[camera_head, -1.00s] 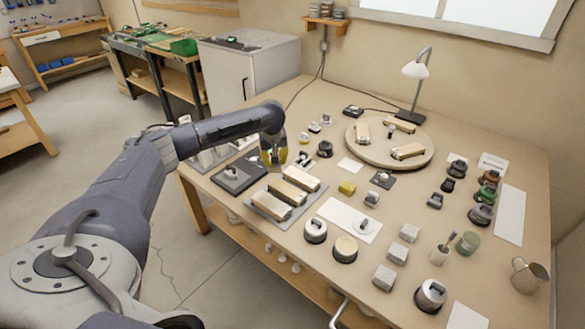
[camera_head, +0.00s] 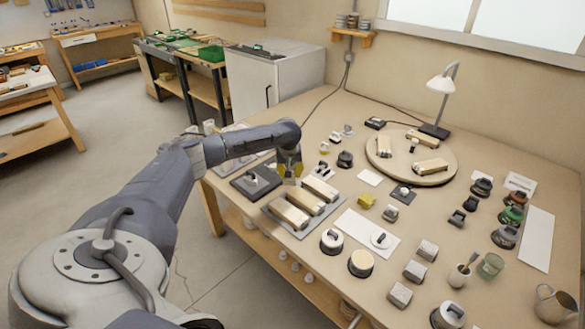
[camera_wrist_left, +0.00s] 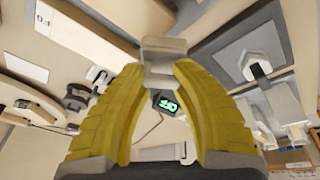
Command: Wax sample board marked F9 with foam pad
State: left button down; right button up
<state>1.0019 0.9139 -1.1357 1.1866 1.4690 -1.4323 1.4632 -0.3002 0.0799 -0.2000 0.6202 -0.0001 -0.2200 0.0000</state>
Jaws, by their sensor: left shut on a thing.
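My left gripper (camera_head: 290,168) is over the left part of the bench, near the dark square plate. In the left wrist view its yellow fingers (camera_wrist_left: 160,100) are closed on a small grey piece (camera_wrist_left: 163,50); I cannot tell whether this is the foam pad. A pale board with a white label (camera_wrist_left: 27,67), seen upside down and reading like F9, is at the upper left of that view, apart from the gripper. In the head view, boards lie on the round turntable (camera_head: 385,168), but their marks are too small to read. My right gripper is not in view.
A grey tray (camera_head: 274,209) carries three boards in front of the gripper. A dark plate (camera_head: 240,187) holds a small tool. A yellow block (camera_head: 366,201), grey blocks (camera_head: 414,271) and handled tools crowd the bench. A lamp (camera_head: 442,83) stands behind the turntable.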

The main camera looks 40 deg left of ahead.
pick_arm(q)
jog(key=shift+f, duration=0.85)
jog(key=shift+d+f, duration=0.25)
jog(key=shift+f, duration=0.5)
jog(key=shift+s+d, duration=0.15)
jog(key=shift+d, duration=2.5)
jog(key=shift+s+d+f, duration=0.1)
jog(key=shift+s+d, duration=0.1)
jog(key=shift+d, duration=1.9)
jog(key=shift+s+d, duration=0.15)
jog(key=shift+d, duration=1.9)
jog(key=shift+a, duration=0.2)
jog(key=shift+w+a, duration=0.2)
jog(key=shift+a, duration=2.4)
jog(key=shift+w+a, duration=0.15)
jog(key=shift+a, duration=1.95)
jog(key=shift+w+a, duration=0.1)
jog(key=shift+a, duration=1.95)
jog(key=shift+w+a, duration=0.1)
jog(key=shift+a, duration=0.1)
jog(key=shift+w+d+r, duration=0.1)
jog(key=shift+r, duration=3.95)
